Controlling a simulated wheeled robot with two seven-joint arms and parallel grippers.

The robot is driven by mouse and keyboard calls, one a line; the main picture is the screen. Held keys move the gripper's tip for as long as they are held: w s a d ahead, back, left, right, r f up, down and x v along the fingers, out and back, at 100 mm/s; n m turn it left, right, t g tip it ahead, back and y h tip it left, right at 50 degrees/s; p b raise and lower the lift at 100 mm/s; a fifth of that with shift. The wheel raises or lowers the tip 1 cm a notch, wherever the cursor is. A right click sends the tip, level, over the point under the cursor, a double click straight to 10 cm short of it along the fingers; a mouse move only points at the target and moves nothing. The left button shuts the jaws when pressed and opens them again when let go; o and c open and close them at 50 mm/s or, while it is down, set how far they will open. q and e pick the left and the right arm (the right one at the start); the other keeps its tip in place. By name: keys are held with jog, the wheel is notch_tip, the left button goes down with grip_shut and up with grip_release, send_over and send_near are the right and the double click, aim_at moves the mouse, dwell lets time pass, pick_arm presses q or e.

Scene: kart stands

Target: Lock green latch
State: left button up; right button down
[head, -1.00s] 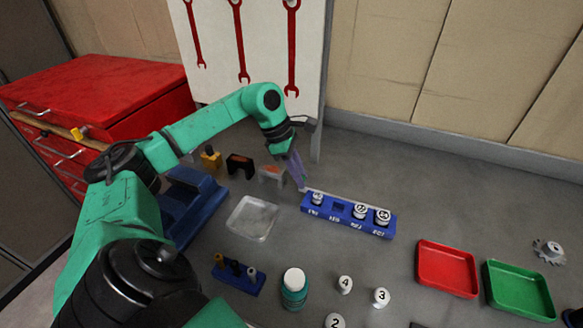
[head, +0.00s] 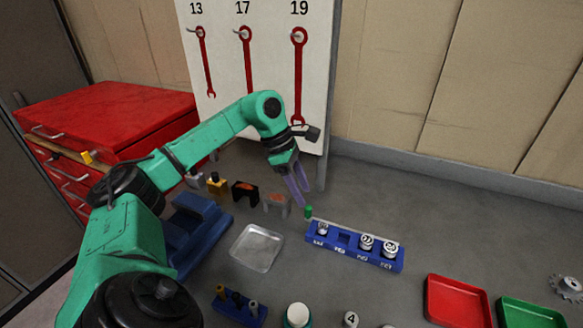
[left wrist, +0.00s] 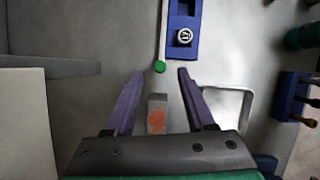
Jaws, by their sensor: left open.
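The green latch knob (head: 308,211) is a small upright green cylinder at the far left end of the blue socket rack (head: 352,252). In the left wrist view the knob (left wrist: 160,66) sits at the end of a thin pale bar running along the rack (left wrist: 181,8). My left gripper (head: 304,197) is open, its purple fingers pointing down just behind the knob. In the left wrist view the knob appears centred just beyond the fingertips (left wrist: 160,73); I see no contact. My right gripper is not in view.
A grey block with an orange mark (head: 276,202) and a black block (head: 244,192) stand left of the gripper. A clear tray (head: 257,248) lies in front. Red (head: 456,301) and green (head: 530,314) trays are at right. The wrench board (head: 270,75) stands behind.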

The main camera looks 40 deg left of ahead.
pick_arm(q)
jog(key=p+v, duration=0.1)
jog(key=v, duration=0.8)
jog(key=shift+r, duration=0.35)
